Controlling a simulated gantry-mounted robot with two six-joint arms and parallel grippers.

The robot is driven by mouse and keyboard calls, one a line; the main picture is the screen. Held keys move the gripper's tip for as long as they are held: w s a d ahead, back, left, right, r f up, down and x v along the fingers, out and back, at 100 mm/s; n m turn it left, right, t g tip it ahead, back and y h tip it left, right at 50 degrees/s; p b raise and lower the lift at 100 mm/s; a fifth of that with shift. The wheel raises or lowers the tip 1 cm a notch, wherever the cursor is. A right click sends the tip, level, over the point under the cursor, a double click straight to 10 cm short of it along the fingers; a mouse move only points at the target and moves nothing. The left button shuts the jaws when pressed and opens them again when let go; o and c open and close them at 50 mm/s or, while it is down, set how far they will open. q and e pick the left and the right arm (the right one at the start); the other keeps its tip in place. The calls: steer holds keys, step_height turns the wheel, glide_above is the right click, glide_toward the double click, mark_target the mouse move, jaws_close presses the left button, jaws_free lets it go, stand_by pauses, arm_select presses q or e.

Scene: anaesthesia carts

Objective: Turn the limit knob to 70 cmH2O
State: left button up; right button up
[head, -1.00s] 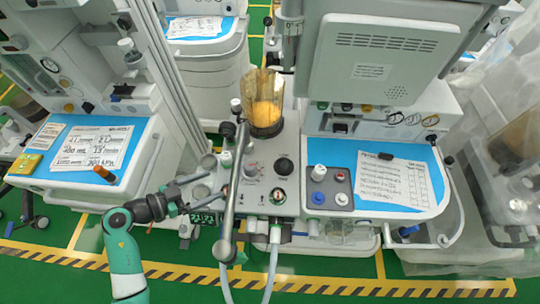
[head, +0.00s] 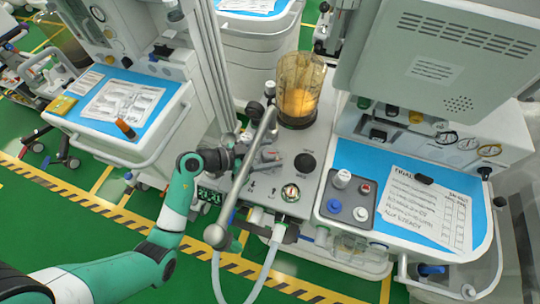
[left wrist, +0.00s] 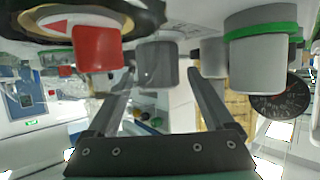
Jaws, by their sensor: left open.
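The limit knob with its printed scale is on the slanted panel of the middle cart, where my left gripper (head: 268,160) hides it in the head view. I cannot make out its setting. The gripper's two fingers are apart, over the panel just left of a black round knob (head: 305,162). In the left wrist view the fingers (left wrist: 160,80) are also spread. Grey blocky shapes, a red piece (left wrist: 98,48) and a grey cylinder with a green ring (left wrist: 262,45) show near their tips. Contact with the limit knob cannot be told. My right gripper is not in view.
A grey tube arm (head: 240,180) crosses the panel close to my left gripper. A canister with orange filling (head: 298,92) stands behind. A blue worktop (head: 350,155) with paper lies right.

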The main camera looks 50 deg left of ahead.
arm_select(q)
steer(key=shift+w+d+f, duration=0.1)
steer(key=shift+w+d, duration=0.05)
steer(key=shift+w, duration=0.15)
steer(key=shift+c, duration=0.4)
